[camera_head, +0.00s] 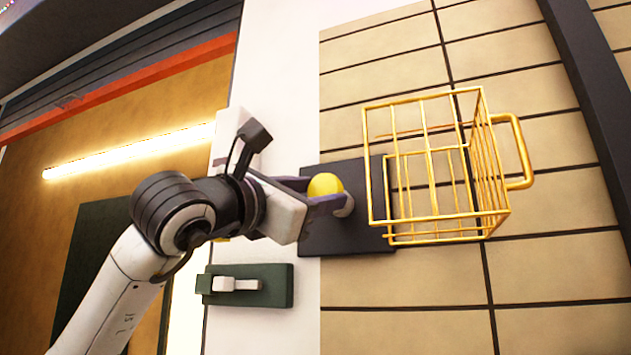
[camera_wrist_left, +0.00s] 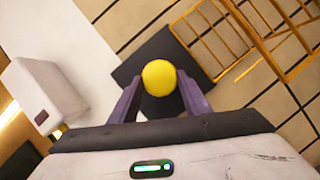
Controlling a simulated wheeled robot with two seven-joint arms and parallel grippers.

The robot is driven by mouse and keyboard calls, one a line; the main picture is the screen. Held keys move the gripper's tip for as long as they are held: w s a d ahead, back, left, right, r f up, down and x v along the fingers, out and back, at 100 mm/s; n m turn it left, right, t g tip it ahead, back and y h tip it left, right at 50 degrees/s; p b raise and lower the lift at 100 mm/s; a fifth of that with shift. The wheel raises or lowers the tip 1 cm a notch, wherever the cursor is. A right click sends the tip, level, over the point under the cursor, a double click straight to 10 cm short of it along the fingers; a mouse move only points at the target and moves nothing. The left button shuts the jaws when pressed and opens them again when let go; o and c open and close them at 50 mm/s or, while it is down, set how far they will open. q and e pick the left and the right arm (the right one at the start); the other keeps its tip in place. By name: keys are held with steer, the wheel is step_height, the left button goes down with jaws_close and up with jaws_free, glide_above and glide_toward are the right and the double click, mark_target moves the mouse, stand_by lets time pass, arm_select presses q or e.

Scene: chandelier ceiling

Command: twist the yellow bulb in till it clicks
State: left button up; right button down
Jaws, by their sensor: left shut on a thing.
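The yellow bulb (camera_head: 325,185) is round and sits between the fingers of my left gripper (camera_head: 325,197), in front of a dark square plate (camera_head: 350,230) on the wall. The left gripper is shut on the bulb. In the left wrist view, the bulb (camera_wrist_left: 159,77) lies between the two purple-grey fingertips (camera_wrist_left: 158,90), with the dark plate (camera_wrist_left: 140,62) behind it. The bulb's base and any socket are hidden, so I cannot tell how it meets the plate. My right gripper is not in view.
A yellow wire cage (camera_head: 430,165) with a side handle stands just right of the plate and also shows in the left wrist view (camera_wrist_left: 235,45). A dark green plate with a light lever (camera_head: 245,285) is below the gripper. A lit tube (camera_head: 130,152) is at left.

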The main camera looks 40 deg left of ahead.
arm_select(q)
steer(key=m+p, duration=0.1)
steer(key=m+h+p, duration=0.1)
steer(key=m, duration=0.1)
steer(key=m+g+p, duration=0.1)
steer(key=shift+a+r+h, duration=0.15)
steer(key=shift+a+h, duration=0.1)
steer(key=shift+h, duration=0.15)
steer(key=m, duration=0.2)
steer(key=shift+m+g+h, duration=0.4)
steer(key=m, duration=0.2)
steer(key=m+g, duration=0.1)
steer(key=m, duration=0.1)
steer(key=shift+a+r+m+g, duration=0.1)
steer(key=shift+r+m+g, duration=0.1)
steer(key=shift+m+g, duration=0.1)
steer(key=o, duration=1.1)
steer(key=shift+w+h, duration=0.2)
steer(key=shift+h, duration=0.2)
steer(key=shift+o, duration=0.5)
steer(key=shift+s, duration=0.1)
